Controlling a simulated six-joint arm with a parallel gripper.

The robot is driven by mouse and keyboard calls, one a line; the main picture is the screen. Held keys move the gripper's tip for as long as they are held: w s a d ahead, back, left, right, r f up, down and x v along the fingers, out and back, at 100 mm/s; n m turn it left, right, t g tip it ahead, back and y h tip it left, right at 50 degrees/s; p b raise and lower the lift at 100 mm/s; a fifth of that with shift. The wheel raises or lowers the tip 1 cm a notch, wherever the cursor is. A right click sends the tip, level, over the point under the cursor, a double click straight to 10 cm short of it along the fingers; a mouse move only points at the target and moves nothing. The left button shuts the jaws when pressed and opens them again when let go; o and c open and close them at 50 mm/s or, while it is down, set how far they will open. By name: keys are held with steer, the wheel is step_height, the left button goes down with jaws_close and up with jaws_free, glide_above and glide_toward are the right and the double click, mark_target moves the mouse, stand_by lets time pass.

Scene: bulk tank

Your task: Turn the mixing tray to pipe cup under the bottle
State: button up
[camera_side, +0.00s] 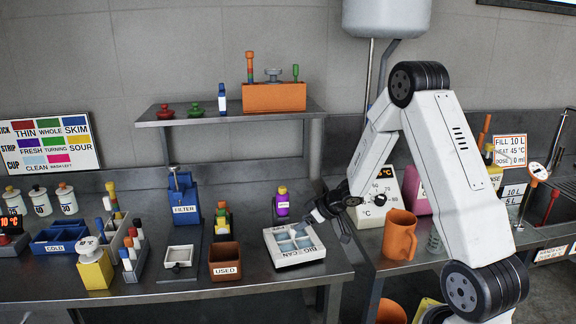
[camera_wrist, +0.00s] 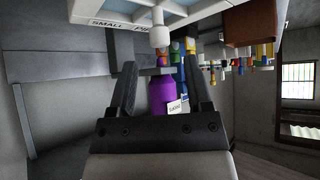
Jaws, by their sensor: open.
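The mixing tray (camera_side: 294,262) is a white square tray with several pale-blue compartments, lying on the bench. Its front side reads "BIG CAN" in the side view. In the wrist view the tray (camera_wrist: 125,22) spans the top, with "SMALL" and a partly hidden label on its edge, and a white knob (camera_wrist: 160,37) sticking out. The purple bottle (camera_side: 282,206) with a yellow cap stands behind the tray; the wrist view shows it (camera_wrist: 162,96) between the fingers in the picture, apparently farther off. My gripper (camera_side: 318,212) is open and empty at the tray's right rear; its fingers (camera_wrist: 160,82) are apart.
A brown "USED" box (camera_side: 224,264) and a small white dish (camera_side: 179,256) stand left of the tray. An orange jug (camera_side: 399,236) stands on the right bench, past a gap. A shelf (camera_side: 230,112) hangs above the bench at the back. Bench front is clear.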

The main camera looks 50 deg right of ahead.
mark_target(293, 237)
steer(key=shift+x, duration=3.5)
jaws_close()
